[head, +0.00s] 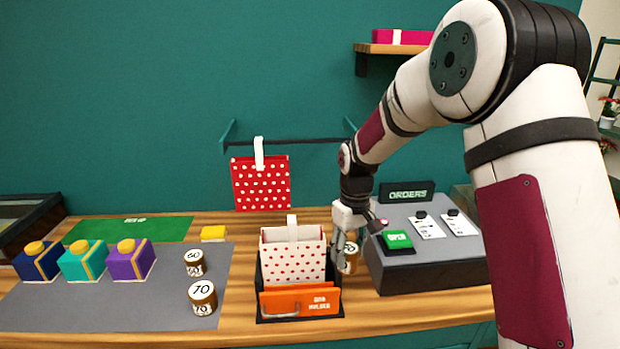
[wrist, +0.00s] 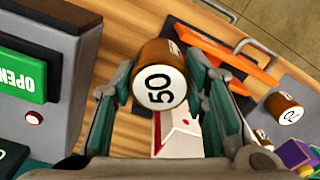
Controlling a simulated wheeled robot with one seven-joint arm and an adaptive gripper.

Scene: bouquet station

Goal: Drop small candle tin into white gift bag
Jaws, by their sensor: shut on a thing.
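My gripper (head: 347,240) is shut on the small candle tin (head: 349,262), a brown tin with a white lid marked 50. In the wrist view the tin (wrist: 160,82) sits between the two fingers (wrist: 162,72), lid toward the camera. The head view shows it just right of the white gift bag (head: 292,262), outside it. I cannot tell how far the tin is above the table. The white bag has red dots and a white handle, and stands upright in the bag holder (head: 300,302). Part of the bag (wrist: 180,140) shows below the tin in the wrist view.
The grey order console (head: 430,262) stands close on the right. A red dotted bag (head: 261,184) hangs from a rail behind. Tins marked 60 (head: 194,262) and 70 (head: 202,298) and several coloured boxes (head: 83,262) stand on the left. Wood is clear between mat and holder.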

